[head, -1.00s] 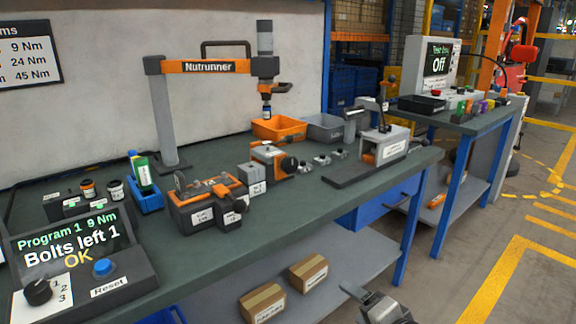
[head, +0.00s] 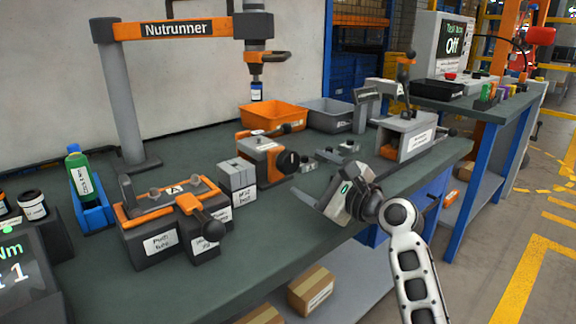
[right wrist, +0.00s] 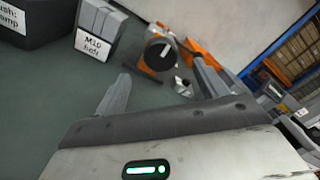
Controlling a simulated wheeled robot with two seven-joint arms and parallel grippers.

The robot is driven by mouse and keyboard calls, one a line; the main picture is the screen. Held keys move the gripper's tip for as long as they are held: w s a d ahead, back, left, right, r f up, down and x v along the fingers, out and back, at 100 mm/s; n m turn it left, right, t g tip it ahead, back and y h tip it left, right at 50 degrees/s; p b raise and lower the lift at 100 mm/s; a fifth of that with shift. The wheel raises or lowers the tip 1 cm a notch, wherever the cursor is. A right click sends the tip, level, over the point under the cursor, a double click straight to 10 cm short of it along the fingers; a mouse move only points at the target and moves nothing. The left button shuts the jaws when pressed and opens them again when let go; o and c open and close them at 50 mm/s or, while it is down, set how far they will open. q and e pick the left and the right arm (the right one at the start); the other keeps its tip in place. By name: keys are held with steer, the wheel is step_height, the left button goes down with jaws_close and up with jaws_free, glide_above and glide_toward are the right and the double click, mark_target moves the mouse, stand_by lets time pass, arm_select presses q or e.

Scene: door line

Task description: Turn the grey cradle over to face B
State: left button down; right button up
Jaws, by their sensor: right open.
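The cradle (head: 172,191) sits on a dark fixture on the bench, left of centre in the head view. Its top carries a label with the letter A, facing up, between orange edges. In the right wrist view only a dark corner of the fixture (right wrist: 35,20) shows. My right gripper (head: 318,178) is open and empty, over the bench's front edge, well right of the cradle. Its spread fingers show in the right wrist view (right wrist: 160,80). My left gripper is out of view.
A grey labelled block (head: 238,180) and an orange-and-grey unit with a black dial (head: 288,162) stand between cradle and gripper. The nutrunner (head: 255,60) hangs behind, above an orange bin (head: 272,116). A grey press-like station (head: 405,135) is at right.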

mark_target(292, 164)
steer(key=b+x, duration=0.1)
steer(key=x, duration=0.6)
steer(key=shift+w+a+b, duration=0.15)
steer(key=shift+w+b, duration=0.05)
steer(key=shift+b, duration=0.1)
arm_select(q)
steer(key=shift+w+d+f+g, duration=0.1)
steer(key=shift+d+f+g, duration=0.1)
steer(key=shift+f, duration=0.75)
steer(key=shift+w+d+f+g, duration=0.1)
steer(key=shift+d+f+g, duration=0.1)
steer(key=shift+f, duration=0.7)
arm_select(e)
steer(key=shift+w+a, duration=0.2)
steer(key=shift+w, duration=0.15)
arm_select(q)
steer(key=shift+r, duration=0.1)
arm_select(e)
steer(key=c, duration=1)
